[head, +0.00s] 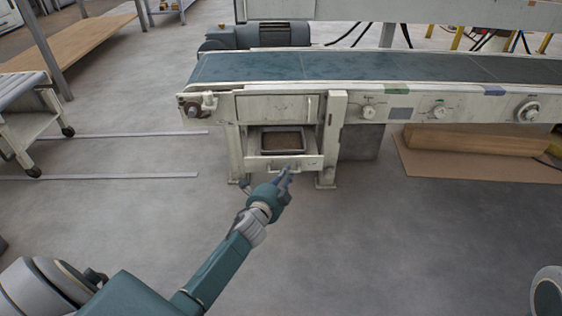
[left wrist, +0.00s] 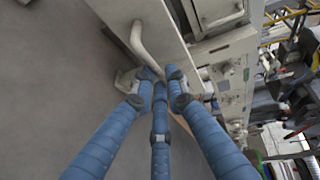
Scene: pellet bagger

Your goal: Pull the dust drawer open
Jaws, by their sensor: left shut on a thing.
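The dust drawer (head: 312,162) is a pale, worn drawer low in the frame under the conveyor's left end. Behind its front, a grey-rimmed tray of brown material (head: 282,141) is visible from above, so the drawer stands at least partly open. My left gripper (head: 287,174) is at the drawer's front, its blue fingers shut on the bar handle. In the left wrist view the curved pale handle (left wrist: 147,45) runs down to the blue fingers (left wrist: 160,76), which close around its lower part and hide some of it. My right gripper is not in view.
The conveyor (head: 375,67) with its blue-green belt spans the back. A closed panel (head: 270,107) sits above the drawer, and frame legs (head: 328,150) flank it. A brown roll (head: 470,139) lies under the conveyor at right. The floor in front is clear.

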